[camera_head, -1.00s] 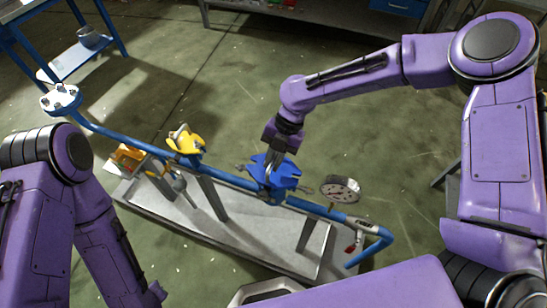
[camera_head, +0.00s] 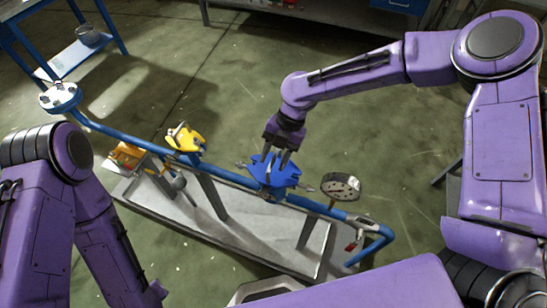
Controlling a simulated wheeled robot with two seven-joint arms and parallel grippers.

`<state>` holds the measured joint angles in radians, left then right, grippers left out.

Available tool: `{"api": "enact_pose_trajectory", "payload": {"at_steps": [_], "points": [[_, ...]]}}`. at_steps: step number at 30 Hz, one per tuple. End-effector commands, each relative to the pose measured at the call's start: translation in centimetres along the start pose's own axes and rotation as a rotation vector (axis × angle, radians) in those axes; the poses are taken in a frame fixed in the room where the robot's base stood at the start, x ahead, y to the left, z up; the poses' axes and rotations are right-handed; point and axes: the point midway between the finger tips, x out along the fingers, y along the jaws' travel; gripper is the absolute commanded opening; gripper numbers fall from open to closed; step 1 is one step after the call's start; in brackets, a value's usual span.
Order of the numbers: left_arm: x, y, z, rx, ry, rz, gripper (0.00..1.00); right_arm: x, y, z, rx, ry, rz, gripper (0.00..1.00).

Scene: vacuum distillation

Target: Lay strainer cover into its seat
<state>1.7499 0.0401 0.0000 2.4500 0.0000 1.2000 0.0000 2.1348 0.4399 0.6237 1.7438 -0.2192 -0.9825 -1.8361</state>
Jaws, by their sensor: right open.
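A blue lobed piece (camera_head: 275,173), which looks like the strainer cover, is on the blue pipe line (camera_head: 228,176) in the middle of the head view. I cannot tell cover from seat here, or whether it lies flush. My right gripper (camera_head: 276,157) points down just above this blue piece, with its two fingers apart and nothing seen between them. The fingertips are close to its top; contact cannot be told. My left arm comes in at the left and its gripper is out of the picture.
A yellow fitting (camera_head: 185,138) sits on the pipe to the left. A grey skid tray (camera_head: 265,243) lies below. A blue-legged table (camera_head: 72,62) is at upper left. Open floor lies behind.

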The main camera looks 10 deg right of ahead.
Motion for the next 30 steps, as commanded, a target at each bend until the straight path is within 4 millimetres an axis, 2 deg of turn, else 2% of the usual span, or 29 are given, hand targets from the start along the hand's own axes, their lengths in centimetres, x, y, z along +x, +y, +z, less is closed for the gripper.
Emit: {"api": "enact_pose_trajectory", "payload": {"at_steps": [6,12,17,30], "points": [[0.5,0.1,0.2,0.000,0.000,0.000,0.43,-5.1,0.1,0.1,-0.001,-0.006,0.008,0.47],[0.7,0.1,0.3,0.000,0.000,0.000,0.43,-8.9,0.1,0.0,-0.001,-0.004,0.006,0.47],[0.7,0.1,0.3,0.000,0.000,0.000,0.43,-9.8,0.1,-0.1,0.000,-0.001,0.005,0.47],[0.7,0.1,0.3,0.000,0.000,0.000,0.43,-9.8,0.1,-0.1,0.000,-0.002,0.004,0.47]]}}
